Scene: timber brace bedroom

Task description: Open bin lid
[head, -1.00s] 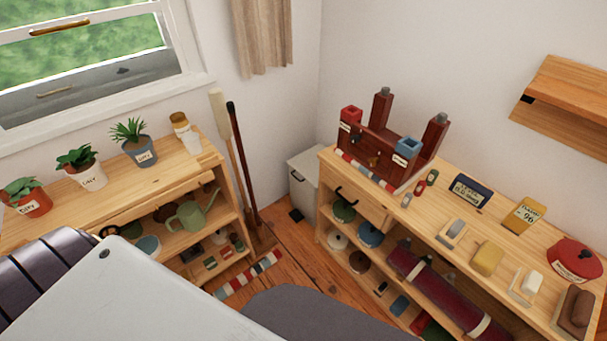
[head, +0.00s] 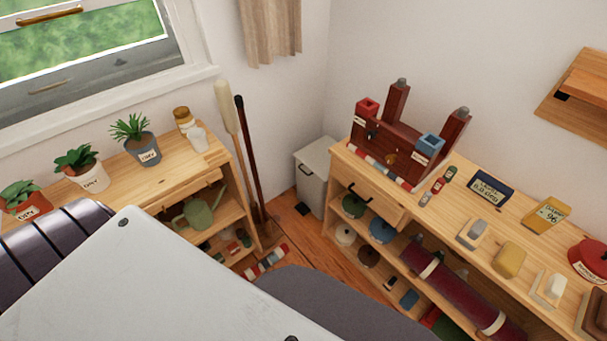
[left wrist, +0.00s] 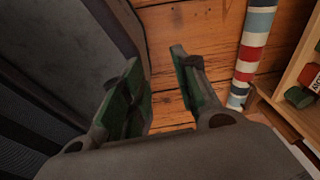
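The bin (head: 314,178) is a pale grey box with a flat lid (head: 318,153) in the corner, between the two shelf units. The bin is not in the left wrist view. My right gripper is in neither view.
The left shelf unit (head: 165,178) carries plants and a watering can. A broom and a dark pole (head: 248,150) lean beside it. The right shelf unit (head: 400,212) bears a red wooden rack (head: 392,143). A striped roll (left wrist: 252,50) lies on the floor (head: 305,242) between the units.

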